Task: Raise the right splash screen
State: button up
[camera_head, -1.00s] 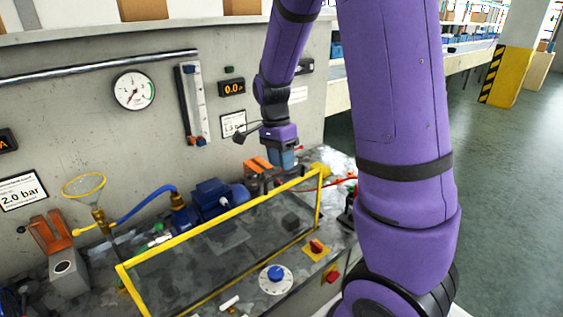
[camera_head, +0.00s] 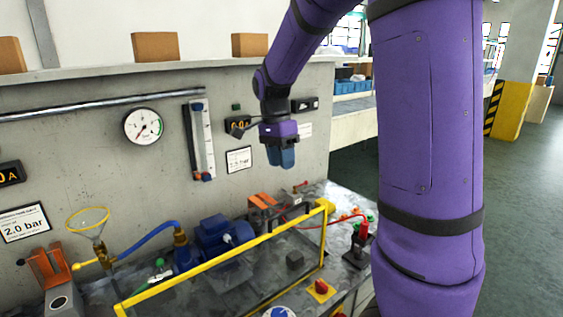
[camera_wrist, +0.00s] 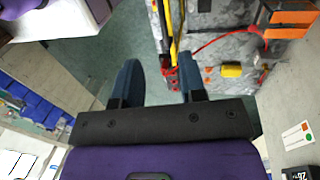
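The splash screen (camera_head: 225,275) is a clear panel in a yellow frame, standing along the front of the bench before the blue pump (camera_head: 215,232). Its lower left part is cut off in the head view. A narrow yellow bar, seemingly its frame, shows in the wrist view (camera_wrist: 173,28). My gripper (camera_head: 282,160) points down in the air, above and behind the screen's right end, apart from it. In the wrist view my gripper's two blue fingers (camera_wrist: 158,75) stand apart with nothing between them.
On the back wall are a round gauge (camera_head: 143,126), a flow tube (camera_head: 200,140) and displays. A yellow funnel (camera_head: 88,222) and orange clamp (camera_head: 46,262) stand at left. A red hose (camera_head: 335,220) runs at the bench's right end. The red knob (camera_head: 321,287) sits before the screen.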

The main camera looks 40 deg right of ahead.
jog(key=shift+f, duration=0.1)
jog(key=f, duration=0.4)
jog(key=s+f, duration=0.1)
jog(key=f, duration=0.3)
jog(key=s+f, duration=0.1)
jog(key=f, duration=0.2)
jog(key=shift+f, duration=0.4)
grip_shut()
